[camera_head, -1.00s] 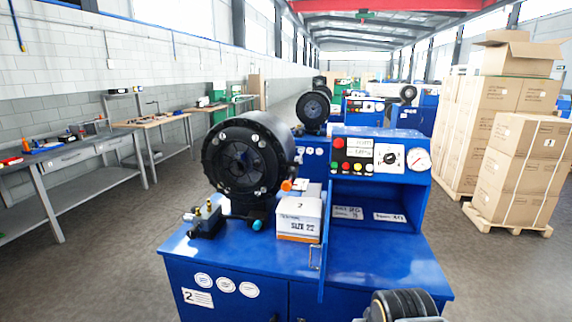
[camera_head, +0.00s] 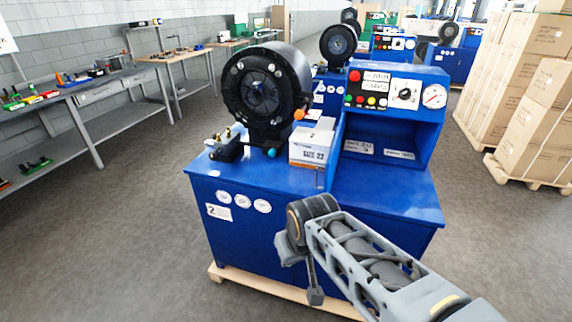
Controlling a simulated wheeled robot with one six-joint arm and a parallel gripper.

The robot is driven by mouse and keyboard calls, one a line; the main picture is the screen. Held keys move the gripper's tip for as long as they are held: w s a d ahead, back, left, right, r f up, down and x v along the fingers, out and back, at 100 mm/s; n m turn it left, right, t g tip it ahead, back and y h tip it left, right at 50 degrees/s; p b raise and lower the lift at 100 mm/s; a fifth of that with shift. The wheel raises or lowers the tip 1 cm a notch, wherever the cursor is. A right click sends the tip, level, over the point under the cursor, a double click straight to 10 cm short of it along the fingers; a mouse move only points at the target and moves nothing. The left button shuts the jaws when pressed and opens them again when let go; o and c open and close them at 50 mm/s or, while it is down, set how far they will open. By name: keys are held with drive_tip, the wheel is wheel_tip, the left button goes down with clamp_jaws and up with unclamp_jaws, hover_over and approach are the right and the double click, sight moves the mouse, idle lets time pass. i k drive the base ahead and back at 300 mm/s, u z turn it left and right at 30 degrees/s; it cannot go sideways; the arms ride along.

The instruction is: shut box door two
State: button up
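The crimper marked 2 is a blue cabinet (camera_head: 262,232) with a black round crimping head (camera_head: 262,85) on top. At its right stands the blue control box (camera_head: 432,108), with buttons and a gauge on its face and an open compartment (camera_head: 385,127) below. The box door (camera_head: 333,150) stands open at the compartment's left side, swung toward me and seen nearly edge-on, with a small handle (camera_head: 319,178) near its front edge. My arm reaches in from the lower right. My gripper (camera_head: 302,275) hangs in front of the cabinet, below the door and apart from it; its fingers are unclear.
A white carton (camera_head: 311,147) stands on the cabinet top, just left of the door. A small fitting block (camera_head: 226,148) sits at the left. Stacked cartons on a pallet (camera_head: 530,172) stand at right, workbenches (camera_head: 85,98) at left. The floor between is clear.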

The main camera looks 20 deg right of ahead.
sight(329, 158)
drive_tip(key=u, duration=1.2)
drive_tip(key=i, duration=0.6)
drive_tip(key=z, duration=2.55)
drive_tip(key=k, duration=0.45)
drive_tip(key=z, duration=0.85)
drive_tip(key=i, duration=0.95)
drive_tip(key=u, duration=0.5)
